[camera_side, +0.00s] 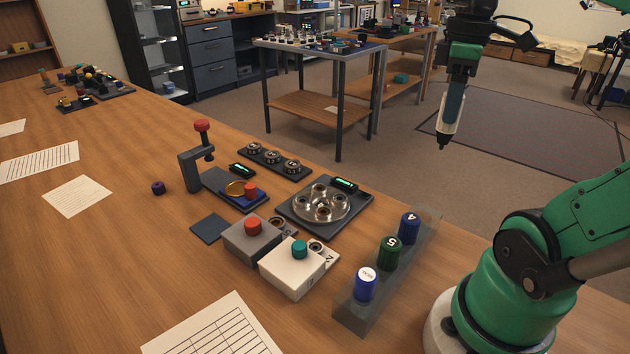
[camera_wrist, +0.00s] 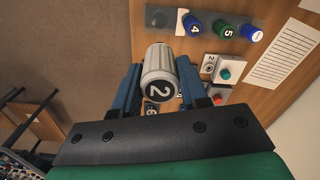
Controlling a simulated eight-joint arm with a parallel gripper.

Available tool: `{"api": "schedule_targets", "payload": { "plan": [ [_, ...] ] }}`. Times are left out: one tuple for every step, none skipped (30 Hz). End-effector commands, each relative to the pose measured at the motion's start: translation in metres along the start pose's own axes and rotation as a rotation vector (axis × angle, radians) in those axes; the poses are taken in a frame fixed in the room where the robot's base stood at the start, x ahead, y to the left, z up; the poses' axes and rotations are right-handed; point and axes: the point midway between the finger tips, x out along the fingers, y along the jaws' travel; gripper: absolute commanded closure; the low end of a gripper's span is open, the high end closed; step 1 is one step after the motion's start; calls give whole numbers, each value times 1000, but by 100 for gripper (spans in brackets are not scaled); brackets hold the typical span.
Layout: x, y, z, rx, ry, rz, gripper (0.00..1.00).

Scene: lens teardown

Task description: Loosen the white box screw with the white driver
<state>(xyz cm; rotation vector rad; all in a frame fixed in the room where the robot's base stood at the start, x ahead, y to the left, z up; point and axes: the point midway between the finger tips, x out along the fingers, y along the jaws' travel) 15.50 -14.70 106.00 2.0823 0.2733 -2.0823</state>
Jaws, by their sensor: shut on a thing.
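My gripper (camera_side: 455,104) is high at the right of the side view, over the floor beyond the table edge. It is shut on the white driver (camera_side: 448,124), which hangs nearly upright, black tip down and touching nothing. In the wrist view the white driver (camera_wrist: 160,78) shows its ribbed handle and a dark cap marked 2, between the blue fingers. The white box (camera_side: 287,276) with a teal button sits on the table, well left of and below my gripper. A small round metal fitting (camera_side: 316,247) sits beside it, by a marked plate; its screw detail is too small to tell.
A grey rack (camera_side: 352,316) near the table's right edge holds blue and green drivers; the wrist view shows an empty hole (camera_wrist: 158,19) at one end. A grey box (camera_side: 247,243) with a red button adjoins the white box. A round metal plate (camera_side: 320,203) lies behind.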

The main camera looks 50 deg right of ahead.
Motion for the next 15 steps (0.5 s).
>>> {"api": "schedule_targets", "payload": {
  "plan": [
    [-7, 0, 0, 0, 0, 0, 100],
    [-10, 0, 0, 0, 0, 0, 100],
    [-13, 0, 0, -2, 0, 0, 100],
    [-14, 0, -1, -9, 0, 0, 100],
    [-15, 0, -2, -22, 0, 0, 100],
    [-15, 0, -6, -55, 0, 0, 100],
    [-14, 0, -9, -90, 0, 0, 100],
    [-12, 0, -13, -137, 0, 0, 100],
    [-8, 0, -21, -217, 0, 0, 100],
    [-4, -1, -28, -290, 0, 0, 100],
    [0, -2, -36, -373, 0, 0, 100],
    [8, -5, -47, -497, 0, 0, 100],
    [14, -8, -56, -599, 0, 0, 100],
    [20, -12, -66, -706, 0, -1, 100],
    [29, -18, -78, -856, 0, -1, 100]
  ]
}}
